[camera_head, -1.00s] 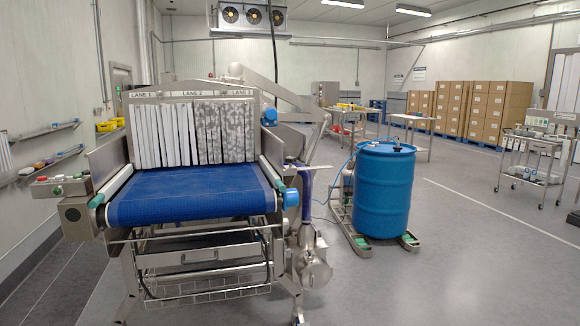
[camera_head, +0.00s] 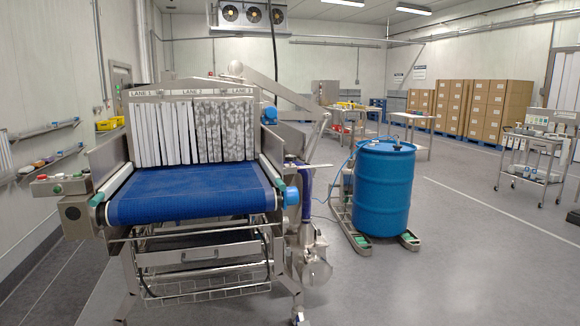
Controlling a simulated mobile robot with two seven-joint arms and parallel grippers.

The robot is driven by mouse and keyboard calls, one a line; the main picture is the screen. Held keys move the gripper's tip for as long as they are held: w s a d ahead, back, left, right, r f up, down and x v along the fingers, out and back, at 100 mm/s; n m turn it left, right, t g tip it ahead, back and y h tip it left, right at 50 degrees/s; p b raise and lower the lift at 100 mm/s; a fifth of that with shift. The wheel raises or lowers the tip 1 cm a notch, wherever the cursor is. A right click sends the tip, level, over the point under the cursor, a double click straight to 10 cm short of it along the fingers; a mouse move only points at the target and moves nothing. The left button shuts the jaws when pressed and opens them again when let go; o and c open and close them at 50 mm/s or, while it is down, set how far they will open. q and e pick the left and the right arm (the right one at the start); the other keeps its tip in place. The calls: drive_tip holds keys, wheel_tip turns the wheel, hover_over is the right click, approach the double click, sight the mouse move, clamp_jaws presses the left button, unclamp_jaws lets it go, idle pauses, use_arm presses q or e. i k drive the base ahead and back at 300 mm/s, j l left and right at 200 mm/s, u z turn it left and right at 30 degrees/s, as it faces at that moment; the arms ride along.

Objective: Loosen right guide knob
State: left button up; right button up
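The conveyor tunnel stands at left centre with its blue belt (camera_head: 190,192) facing me. White strip curtains (camera_head: 195,130) hang over its mouth under lane labels, the right-hand ones stained grey. A blue cylindrical part (camera_head: 290,195) sits at the rail's front right end. I cannot make out which part is the right guide knob. Neither of my grippers shows in the head view.
A blue drum (camera_head: 383,190) stands on a low wheeled base right of the tunnel. A control box (camera_head: 60,187) with coloured buttons is at the tunnel's left front. A steel cart (camera_head: 530,165) stands far right. The floor at front right is clear.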

sight(289, 158)
drive_tip(key=i+j+u, duration=0.3)
drive_tip(key=i+j, duration=0.55)
drive_tip(key=i+l+u, duration=0.25)
drive_tip(key=i, duration=0.15)
drive_tip(key=i+l+u, duration=0.2)
drive_tip(key=i, duration=0.2)
drive_tip(key=i+l+u, duration=0.15)
drive_tip(key=l, duration=0.25)
drive_tip(key=l+u, duration=0.15)
drive_tip(key=l, duration=0.25)
drive_tip(key=l+u, duration=0.25)
drive_tip(key=l, duration=0.5)
drive_tip(key=k+l+u, duration=0.1)
drive_tip(key=l, duration=0.25)
drive_tip(key=k+l+u, duration=0.15)
drive_tip(key=l, duration=0.2)
drive_tip(key=k, duration=0.1)
